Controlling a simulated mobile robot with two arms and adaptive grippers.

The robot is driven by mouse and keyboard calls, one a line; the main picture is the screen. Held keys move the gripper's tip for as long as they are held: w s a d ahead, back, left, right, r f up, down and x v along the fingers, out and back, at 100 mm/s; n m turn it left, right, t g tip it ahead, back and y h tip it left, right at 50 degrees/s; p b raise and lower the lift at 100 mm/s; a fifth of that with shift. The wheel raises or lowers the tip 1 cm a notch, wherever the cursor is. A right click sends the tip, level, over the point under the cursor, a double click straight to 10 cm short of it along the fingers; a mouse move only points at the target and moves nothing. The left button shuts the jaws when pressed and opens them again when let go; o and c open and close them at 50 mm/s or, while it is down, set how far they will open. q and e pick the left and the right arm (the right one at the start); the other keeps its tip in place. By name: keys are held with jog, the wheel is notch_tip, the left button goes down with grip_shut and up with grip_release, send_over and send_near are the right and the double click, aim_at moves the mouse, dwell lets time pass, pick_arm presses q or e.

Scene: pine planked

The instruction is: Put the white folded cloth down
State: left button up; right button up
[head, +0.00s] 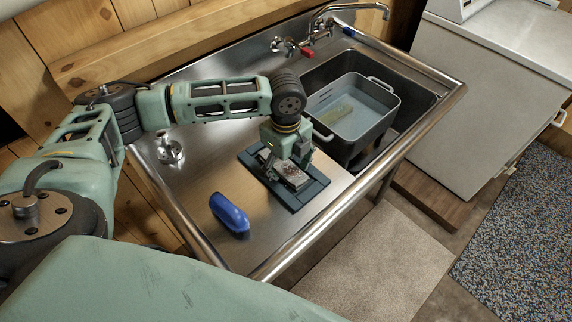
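The white folded cloth (292,176) shows as a small pale, speckled, reddish-marked piece in the head view. It is low over a flat dark blue mat (314,190) on the steel drainboard. My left gripper (286,170) points down over the mat, with its fingers on either side of the cloth, and looks shut on it. Part of the cloth is hidden by the fingers. I cannot tell whether the cloth touches the mat. My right gripper is not in view.
A blue object (229,213) lies on the drainboard (200,175) near its front. A grey tub (362,133) with a greenish item inside stands in the sink at right, close to my gripper. Taps (290,46) are behind. Clear steel lies left of the mat.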

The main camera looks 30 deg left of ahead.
aim_at(286, 165)
pick_arm(q)
jog(key=shift+s+f, duration=0.15)
jog(key=shift+s, duration=0.1)
jog(key=shift+r, duration=0.2)
notch_tip(286, 165, up, 13)
jog(key=b, duration=0.1)
jog(key=shift+w+b, duration=0.2)
jog(key=shift+b, duration=0.15)
